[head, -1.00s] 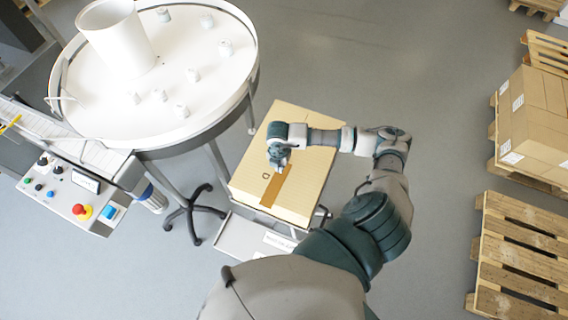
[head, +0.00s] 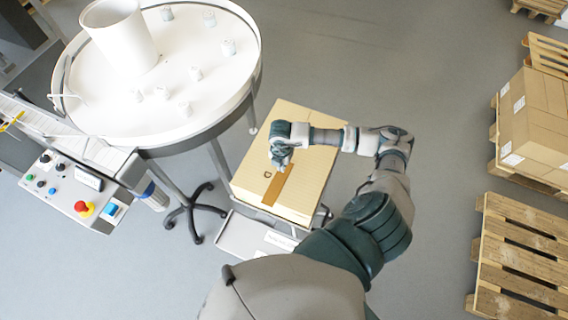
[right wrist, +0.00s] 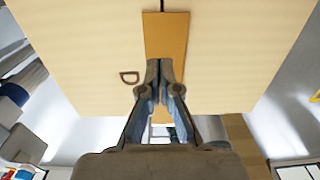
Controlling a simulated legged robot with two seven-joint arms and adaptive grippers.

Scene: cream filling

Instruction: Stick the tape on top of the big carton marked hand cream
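The big carton (head: 312,165) stands below the round table with its top facing me. A brown strip of tape (head: 276,188) lies along the dark seam on the carton top, and it also shows in the right wrist view (right wrist: 166,35). My right gripper (head: 279,165) is over the carton top at the strip. In the right wrist view its fingertips (right wrist: 160,66) are together over the strip, with no thing visible between them. I cannot tell whether they touch the tape. My left gripper is out of view.
A round white table (head: 115,110) with a white cylinder (head: 122,38) and several small jars is at upper left. A control panel (head: 72,185) with buttons is below it. Pallets (head: 520,255) and stacked cartons (head: 538,115) stand at right. Grey floor between is free.

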